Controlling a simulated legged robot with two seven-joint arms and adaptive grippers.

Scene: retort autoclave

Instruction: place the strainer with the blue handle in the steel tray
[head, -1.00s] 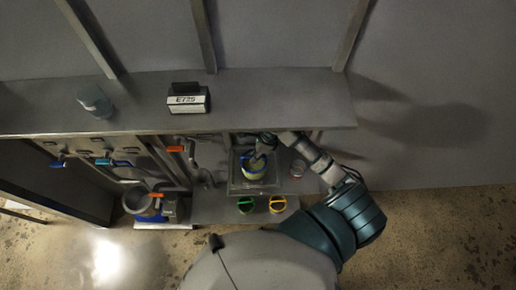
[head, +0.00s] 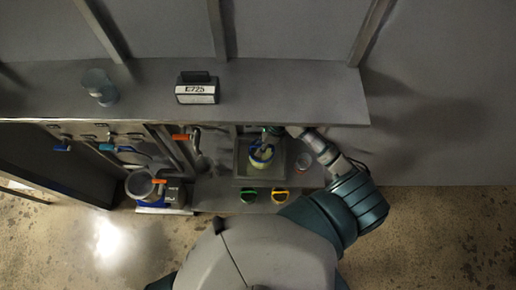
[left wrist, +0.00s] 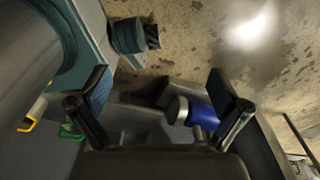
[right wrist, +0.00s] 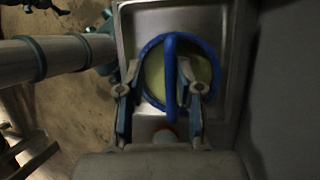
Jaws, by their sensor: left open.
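The strainer with the blue handle (head: 261,158) has a blue rim and a pale yellow-green inside. It is within the outline of the steel tray (head: 238,172); I cannot tell whether it rests on the tray floor. In the right wrist view the blue handle (right wrist: 171,60) arches across the strainer, above the steel tray (right wrist: 232,22). My right gripper (right wrist: 160,82) is over the strainer, its fingers apart on either side of the handle, with a gap at the left finger. My left gripper (left wrist: 160,90) is open and empty, away from the strainer.
A green-handled strainer (head: 249,196) and a yellow-handled one (head: 280,196) sit in front of the tray. A small jar (head: 303,162) stands right of it. The shelf above carries an E725 box (head: 197,92) and a glass beaker (head: 99,88). A blue-based pot (head: 140,186) and valve handles are left.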

